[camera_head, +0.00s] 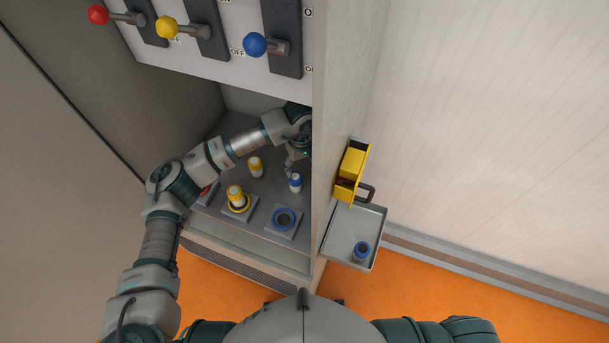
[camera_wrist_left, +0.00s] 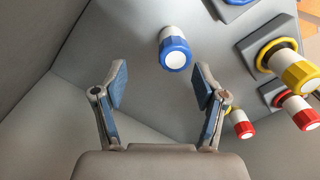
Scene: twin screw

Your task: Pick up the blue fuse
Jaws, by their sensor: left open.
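The blue fuse (camera_head: 295,183), white with a blue band, stands on the grey cabinet shelf. In the left wrist view the blue fuse (camera_wrist_left: 174,48) shows ahead of the fingertips, near the gap between them and a little right of its middle. My left gripper (camera_head: 294,163) is inside the cabinet just behind the fuse, partly hidden by the cabinet's side wall. In the left wrist view the left gripper (camera_wrist_left: 160,84) is open and empty, its fingers apart from the fuse. My right gripper is not in view.
An empty blue-ringed socket (camera_head: 285,220) sits in front of the fuse. A yellow fuse (camera_head: 236,197) stands in a socket, with another yellow fuse (camera_head: 255,167) behind it. The cabinet side wall (camera_head: 335,100) is close on the right. A tray (camera_head: 337,253) hangs outside it.

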